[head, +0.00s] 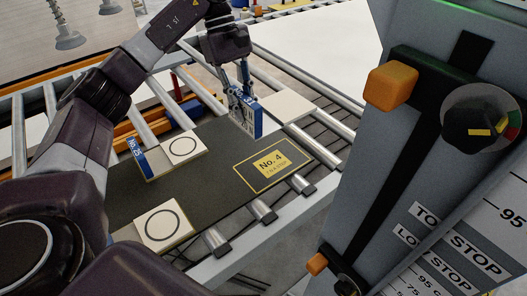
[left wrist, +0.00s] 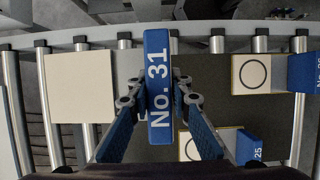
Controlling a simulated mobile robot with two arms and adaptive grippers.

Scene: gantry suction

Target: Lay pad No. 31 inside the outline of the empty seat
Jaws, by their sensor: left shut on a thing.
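Pad No. 31 shows its blue label block (left wrist: 158,70) between my left fingers in the left wrist view. My left gripper (head: 243,92) is shut on it and holds it over the far part of the dark board (head: 215,148). The empty seat is a yellow outline (head: 240,171) around a yellow "No. 4" label (head: 271,163), nearer and right of the held pad in the head view. It cannot be made out in the left wrist view. My right gripper is not in view.
Pad No. 25 (head: 181,148) and another circle-marked pad (head: 164,226) occupy the board's left side. A plain pale square (head: 287,106) lies at the far right. Rollers (head: 262,211) run around the board. A grey column with a knob (head: 482,117) stands close at right.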

